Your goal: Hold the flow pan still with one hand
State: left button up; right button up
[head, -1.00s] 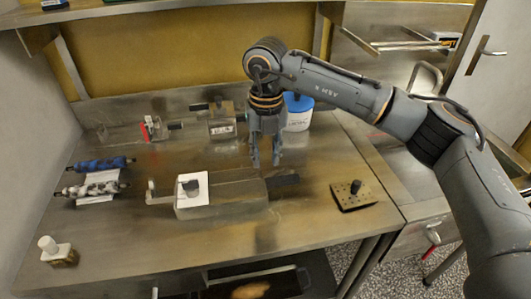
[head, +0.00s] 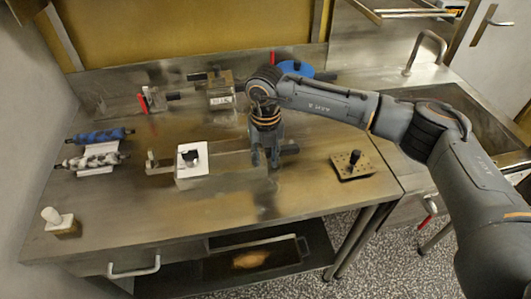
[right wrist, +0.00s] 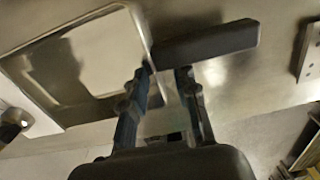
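The flow pan (head: 228,163), which I take to be the shiny shallow metal pan with a dark handle (head: 290,149), lies in the middle of the steel table. My right gripper (head: 265,161) points down beside the root of the handle and hides part of it. In the right wrist view the two fingers (right wrist: 163,85) are apart, and the dark handle (right wrist: 208,44) crosses just beyond their tips. I cannot tell whether they touch it. The pan (right wrist: 90,55) shows left of the fingers there. My left gripper is not in view.
A white square piece with a dark knob (head: 190,157) sits at the pan's left end. A dark plate with a peg (head: 353,165) stands right. Blue and white rollers (head: 98,148) lie left. A blue-lidded tub (head: 295,69) is behind my arm. The table front is fairly clear.

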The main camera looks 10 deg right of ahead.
jog(key=shift+c, duration=0.5)
grip_shut()
